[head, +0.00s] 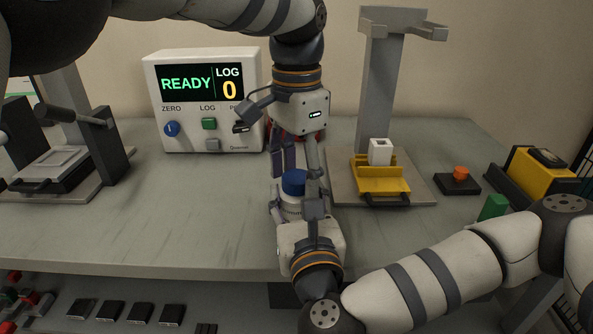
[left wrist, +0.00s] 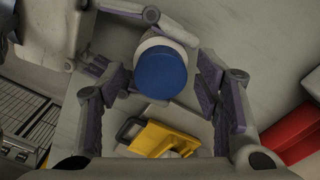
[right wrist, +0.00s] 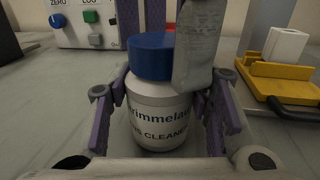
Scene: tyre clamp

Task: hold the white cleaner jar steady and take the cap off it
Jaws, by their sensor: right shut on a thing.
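The white cleaner jar (right wrist: 160,115) stands upright with its printed label facing the right wrist camera. Its blue cap (right wrist: 152,56) is on top; the cap also shows in the head view (head: 294,182) and the left wrist view (left wrist: 160,71). My right gripper (head: 298,208) is shut on the jar's body, one finger at each side. My left gripper (head: 298,168) points down above the jar, its fingers spread apart around the cap. In the right wrist view one left finger covers the cap's right edge. I cannot tell whether it touches the cap.
A display box (head: 206,100) reading READY and LOG 0 stands behind left. A yellow fixture with a white block (head: 380,152) sits under a grey stand on the right. An orange button (head: 460,173) and a green block (head: 493,207) lie further right. The table's left middle is clear.

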